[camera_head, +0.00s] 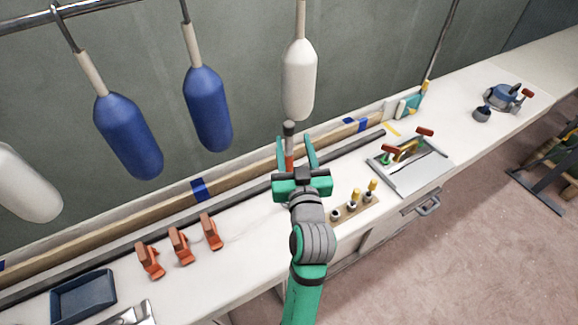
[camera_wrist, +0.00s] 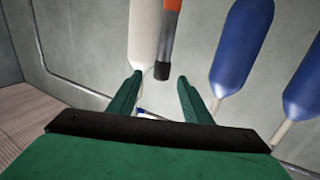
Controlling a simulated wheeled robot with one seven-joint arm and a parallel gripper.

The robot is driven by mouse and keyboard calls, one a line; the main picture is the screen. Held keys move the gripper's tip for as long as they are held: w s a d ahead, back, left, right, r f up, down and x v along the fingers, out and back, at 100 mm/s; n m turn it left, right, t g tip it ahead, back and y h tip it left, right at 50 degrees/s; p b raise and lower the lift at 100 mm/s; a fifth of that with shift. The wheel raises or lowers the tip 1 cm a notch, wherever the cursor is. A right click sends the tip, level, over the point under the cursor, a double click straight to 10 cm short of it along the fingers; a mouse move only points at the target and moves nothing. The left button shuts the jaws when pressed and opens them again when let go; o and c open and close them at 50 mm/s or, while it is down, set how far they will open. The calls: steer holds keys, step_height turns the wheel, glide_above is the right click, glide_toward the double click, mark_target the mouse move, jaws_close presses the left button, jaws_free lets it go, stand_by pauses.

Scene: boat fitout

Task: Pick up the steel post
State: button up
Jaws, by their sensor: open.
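My gripper (camera_head: 295,139) is open, its green fingers pointing toward the back wall above the bench. A slim upright post with a dark top, a grey section and an orange-red section, seemingly the steel post (camera_head: 289,144), shows between the fingers in the head view, nearer the left one. In the wrist view the post (camera_wrist: 168,50) shows its orange part and dark end just beyond the gap between the open fingertips (camera_wrist: 160,76). The fingers do not close on it. My gripper's body hides the post's lower part in the head view.
Blue fenders (camera_head: 207,108) and white fenders (camera_head: 299,80) hang along the wall, one white one close behind the post. Orange clamps (camera_head: 180,246), a blue tray (camera_head: 83,295), a wooden block with several small tools (camera_head: 354,207) and a metal tray (camera_head: 412,176) occupy the bench (camera_head: 245,255).

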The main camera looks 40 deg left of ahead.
mark_target(291, 131)
steer(key=x, duration=0.5)
steer(key=shift+w+a, duration=0.2)
steer(key=shift+a, duration=0.1)
steer(key=shift+f+x, duration=0.15)
steer(key=shift+x, duration=1.1)
steer(key=shift+f+x, duration=0.15)
steer(key=shift+x, duration=1.1)
steer(key=shift+s, duration=0.1)
jaws_close()
